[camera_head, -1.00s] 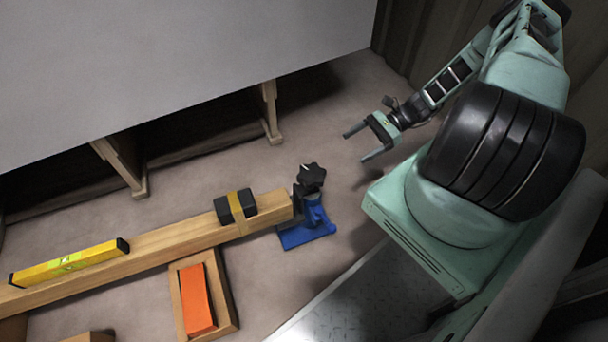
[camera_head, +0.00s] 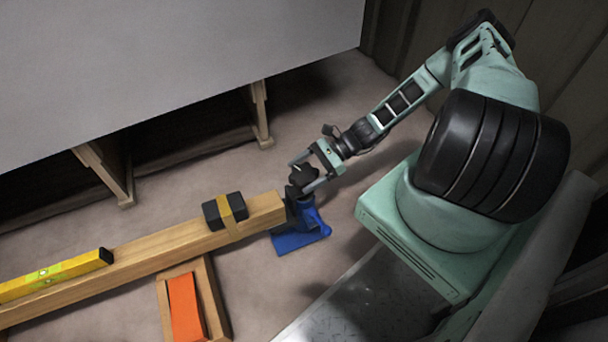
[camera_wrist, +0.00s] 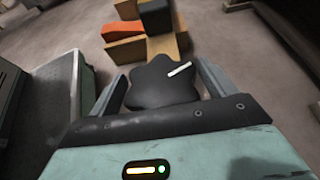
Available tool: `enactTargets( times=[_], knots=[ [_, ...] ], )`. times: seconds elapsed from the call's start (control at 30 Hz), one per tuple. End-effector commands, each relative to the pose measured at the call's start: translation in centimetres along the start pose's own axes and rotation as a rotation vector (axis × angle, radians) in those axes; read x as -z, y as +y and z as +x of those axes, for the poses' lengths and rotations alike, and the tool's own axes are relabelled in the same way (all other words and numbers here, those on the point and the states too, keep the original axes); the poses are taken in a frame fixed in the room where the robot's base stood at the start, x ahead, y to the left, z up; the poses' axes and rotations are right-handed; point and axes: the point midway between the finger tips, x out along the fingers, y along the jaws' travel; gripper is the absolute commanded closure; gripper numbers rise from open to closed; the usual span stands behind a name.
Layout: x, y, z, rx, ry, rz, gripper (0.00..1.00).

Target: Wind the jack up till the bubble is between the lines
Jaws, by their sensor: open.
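The blue jack (camera_head: 302,235) stands on the floor at the right end of a wooden beam (camera_head: 170,248). Its black star-shaped knob (camera_head: 303,178) is on top; in the wrist view the knob (camera_wrist: 160,88) shows a white mark. My gripper (camera_head: 302,174) is open, with one finger on each side of the knob; I cannot tell whether either finger touches it. The yellow spirit level (camera_head: 55,275) lies on the beam at the left. Its vial shows greenish, but the bubble and lines are too small to read.
A black block (camera_head: 213,214) is strapped to the beam with a yellow band. A large grey surface on wooden supports (camera_head: 261,115) fills the back left.

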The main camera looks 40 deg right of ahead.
Motion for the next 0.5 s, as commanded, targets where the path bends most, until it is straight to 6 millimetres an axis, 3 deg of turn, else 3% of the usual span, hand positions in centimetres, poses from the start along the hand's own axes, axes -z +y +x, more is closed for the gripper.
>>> enactTargets(
  times=[0.27,0.4,0.5],
  knots=[
    [-0.02,0.01,0.19,0.0,0.0,0.0,0.17],
    [-0.01,0.01,0.18,0.0,0.0,0.0,0.47],
    [-0.01,0.0,0.17,-0.001,0.0,0.0,0.47]
  ],
)
